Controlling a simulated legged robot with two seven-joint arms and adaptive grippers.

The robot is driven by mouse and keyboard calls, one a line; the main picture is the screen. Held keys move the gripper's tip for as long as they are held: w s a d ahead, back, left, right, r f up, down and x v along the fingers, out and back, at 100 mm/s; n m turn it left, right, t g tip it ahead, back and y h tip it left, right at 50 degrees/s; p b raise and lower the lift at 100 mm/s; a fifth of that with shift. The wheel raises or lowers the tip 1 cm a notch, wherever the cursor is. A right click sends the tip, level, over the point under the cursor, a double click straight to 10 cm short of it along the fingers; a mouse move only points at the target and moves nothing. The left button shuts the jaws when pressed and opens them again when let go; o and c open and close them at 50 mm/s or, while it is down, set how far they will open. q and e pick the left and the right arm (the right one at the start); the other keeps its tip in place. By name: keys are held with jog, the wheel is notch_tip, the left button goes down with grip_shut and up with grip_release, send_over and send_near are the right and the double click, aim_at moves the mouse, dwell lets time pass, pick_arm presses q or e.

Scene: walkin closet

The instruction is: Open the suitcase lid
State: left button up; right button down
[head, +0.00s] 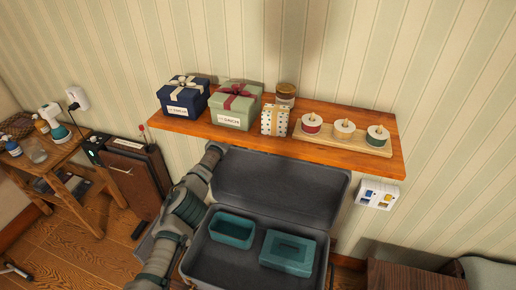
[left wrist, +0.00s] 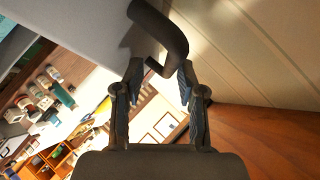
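The dark grey suitcase (head: 208,262) stands open below the wall shelf. Its lid (head: 280,183) is raised and leans up toward the wall. Inside the base are an open teal tray (head: 232,231) and a teal lidded box (head: 288,252). My left arm comes up along the suitcase's left side, and its gripper (head: 217,149) is at the lid's upper left corner. In the left wrist view the gripper's fingers (left wrist: 160,76) are apart. A dark curved handle (left wrist: 168,28) lies just beyond and partly between the fingertips; I cannot tell whether they touch. My right gripper is out of view.
The wooden shelf (head: 352,158) sits close above the lid, carrying a navy gift box (head: 183,97), a green gift box (head: 235,104) and several smaller items. A brown case (head: 136,178) and a wooden table (head: 55,160) stand left. A wall socket (head: 377,195) is at right.

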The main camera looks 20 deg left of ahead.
pick_arm(q)
jog(key=shift+s+a+r, duration=0.15)
jog(key=shift+s+a, duration=0.05)
jog(key=shift+a, duration=0.25)
jog(key=s+a, duration=0.7)
jog(key=a, duration=0.3)
jog(key=shift+s+a+r, duration=0.3)
jog(key=shift+s+a, duration=0.05)
jog(key=shift+a, duration=0.05)
